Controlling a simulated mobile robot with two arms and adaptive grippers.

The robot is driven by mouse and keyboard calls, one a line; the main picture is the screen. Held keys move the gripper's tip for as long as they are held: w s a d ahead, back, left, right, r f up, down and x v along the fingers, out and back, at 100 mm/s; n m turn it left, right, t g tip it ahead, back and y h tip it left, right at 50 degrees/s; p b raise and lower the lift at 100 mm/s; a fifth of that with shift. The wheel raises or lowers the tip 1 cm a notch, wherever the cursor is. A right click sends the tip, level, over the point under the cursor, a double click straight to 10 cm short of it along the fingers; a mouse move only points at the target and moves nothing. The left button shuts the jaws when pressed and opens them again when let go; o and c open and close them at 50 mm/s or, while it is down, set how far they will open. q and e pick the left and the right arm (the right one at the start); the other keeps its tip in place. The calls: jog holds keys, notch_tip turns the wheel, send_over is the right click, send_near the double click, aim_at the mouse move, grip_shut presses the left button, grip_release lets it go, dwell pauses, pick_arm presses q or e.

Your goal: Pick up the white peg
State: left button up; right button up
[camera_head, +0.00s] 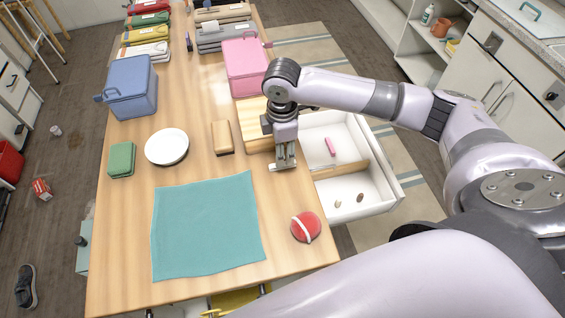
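The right gripper (284,164) points down at the table's right edge, beside the open white drawer (375,199). A pale piece shows at its fingertips; I cannot tell whether it is a held thing or part of the fingers. A small whitish piece (337,203), which may be the white peg, lies in the drawer's front compartment, apart from the gripper. A small brown piece (361,198) lies to its right. A pink piece (330,147) lies in the rear compartment, behind the wooden divider (341,170). My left gripper is not in view.
A wooden block (222,137) stands left of the gripper.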

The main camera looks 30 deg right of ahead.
jog(key=shift+s+f+p, duration=0.15)
jog(key=shift+f+p, duration=0.45)
jog(key=shift+f, duration=1.65)
grip_shut()
